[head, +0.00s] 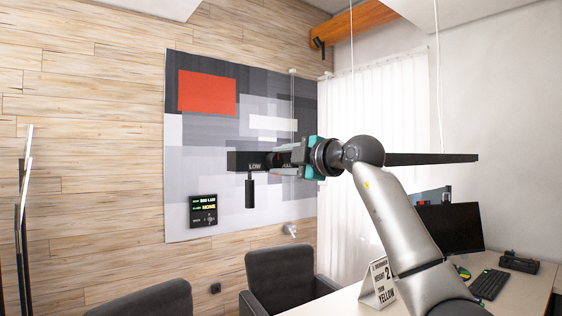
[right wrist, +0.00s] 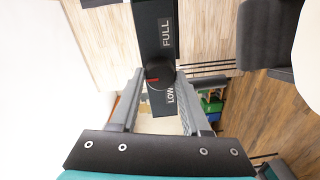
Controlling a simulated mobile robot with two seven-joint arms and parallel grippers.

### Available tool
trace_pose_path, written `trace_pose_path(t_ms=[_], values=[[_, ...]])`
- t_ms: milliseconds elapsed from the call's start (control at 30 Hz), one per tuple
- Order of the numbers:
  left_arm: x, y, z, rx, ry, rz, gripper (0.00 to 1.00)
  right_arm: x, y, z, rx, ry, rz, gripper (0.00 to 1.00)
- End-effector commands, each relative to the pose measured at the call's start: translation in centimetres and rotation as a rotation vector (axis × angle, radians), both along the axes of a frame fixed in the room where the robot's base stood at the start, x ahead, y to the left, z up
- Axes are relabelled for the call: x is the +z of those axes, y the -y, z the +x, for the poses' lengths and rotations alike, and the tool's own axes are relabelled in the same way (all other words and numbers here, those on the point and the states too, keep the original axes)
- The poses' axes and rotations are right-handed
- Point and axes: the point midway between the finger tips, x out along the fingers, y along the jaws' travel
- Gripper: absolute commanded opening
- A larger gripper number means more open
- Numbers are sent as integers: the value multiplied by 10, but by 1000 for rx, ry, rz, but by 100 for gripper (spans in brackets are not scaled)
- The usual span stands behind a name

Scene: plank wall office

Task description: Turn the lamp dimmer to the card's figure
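The dimmer is a black box (head: 240,161) marked LOW at its left end, in front of the wall panel. In the right wrist view its face (right wrist: 152,22) shows FULL above and LOW below a round black knob (right wrist: 161,74) with a red mark at its left side. My right gripper (head: 290,159) is at the dimmer and hides part of it in the head view. Its fingers are apart, one on each side of the knob; contact cannot be told. The white card (head: 379,283) stands on the desk, showing a large 2 and YELLOW. My left gripper is out of view.
A small black display (head: 203,210) with lit text is on the wall panel. Chairs (head: 281,276) stand below. The desk (head: 330,303) holds a monitor (head: 458,228) and keyboard (head: 489,284). A dark horizontal bar (head: 430,159) is behind my right arm.

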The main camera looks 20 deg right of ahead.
Motion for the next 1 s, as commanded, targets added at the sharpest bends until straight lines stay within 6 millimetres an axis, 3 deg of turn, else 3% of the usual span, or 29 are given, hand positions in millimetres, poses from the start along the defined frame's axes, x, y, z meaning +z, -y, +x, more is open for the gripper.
trace_pose_path(t_ms=[33,233,667,1000], values=[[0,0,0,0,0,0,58,-1,0,0,0,-1,0,53],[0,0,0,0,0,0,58,0,0,0,0,0,-1,76],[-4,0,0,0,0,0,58,0,4,-10,0,3,-2,76],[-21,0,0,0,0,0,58,2,26,-64,-2,4,-3,76]])
